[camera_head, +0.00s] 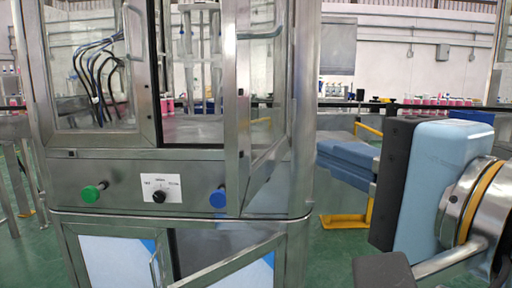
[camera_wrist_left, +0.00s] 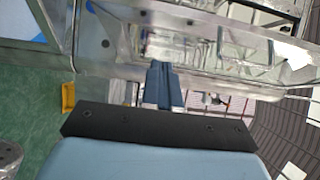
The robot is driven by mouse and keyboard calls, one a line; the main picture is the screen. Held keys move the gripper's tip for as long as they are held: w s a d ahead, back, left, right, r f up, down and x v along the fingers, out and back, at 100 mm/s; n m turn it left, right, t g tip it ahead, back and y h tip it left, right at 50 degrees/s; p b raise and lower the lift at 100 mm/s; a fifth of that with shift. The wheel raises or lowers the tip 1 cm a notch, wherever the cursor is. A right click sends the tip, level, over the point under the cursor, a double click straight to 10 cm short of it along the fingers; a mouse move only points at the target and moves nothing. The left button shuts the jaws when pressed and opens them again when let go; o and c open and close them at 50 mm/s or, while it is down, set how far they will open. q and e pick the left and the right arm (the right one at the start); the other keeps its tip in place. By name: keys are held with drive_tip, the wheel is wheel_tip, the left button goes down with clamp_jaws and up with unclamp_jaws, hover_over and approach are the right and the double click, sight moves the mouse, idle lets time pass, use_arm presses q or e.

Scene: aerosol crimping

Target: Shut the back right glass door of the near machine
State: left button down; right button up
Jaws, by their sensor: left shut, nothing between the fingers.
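The near machine (camera_head: 110,180) is a steel cabinet with glass doors, filling the left and middle of the head view. Its right-hand glass door (camera_head: 243,110) stands ajar, swung out toward me, with a bar handle at its top. The left-hand glass door (camera_head: 144,100) looks shut. My left gripper (camera_head: 328,152) is just right of the cabinet, its blue fingers shut and empty, its black and blue body behind them. In the left wrist view the shut fingers (camera_wrist_left: 160,66) point at steel framing and glass; contact cannot be told. My right gripper is not in view.
A green knob (camera_head: 91,193), a switch plate (camera_head: 160,189) and a blue knob (camera_head: 218,198) sit on the machine's panel. Below, a lower door (camera_head: 235,266) also hangs open. Yellow floor parts (camera_head: 347,220) stand right of the machine. Rows of pink-labelled goods are behind.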

use_arm(q)
approach(241, 129)
drive_tip(key=w, duration=0.4)
drive_tip(key=shift+w+a, duration=0.4)
drive_tip(key=shift+a, duration=0.4)
drive_tip(key=shift+w+a, duration=0.25)
drive_tip(key=shift+a, duration=0.3)
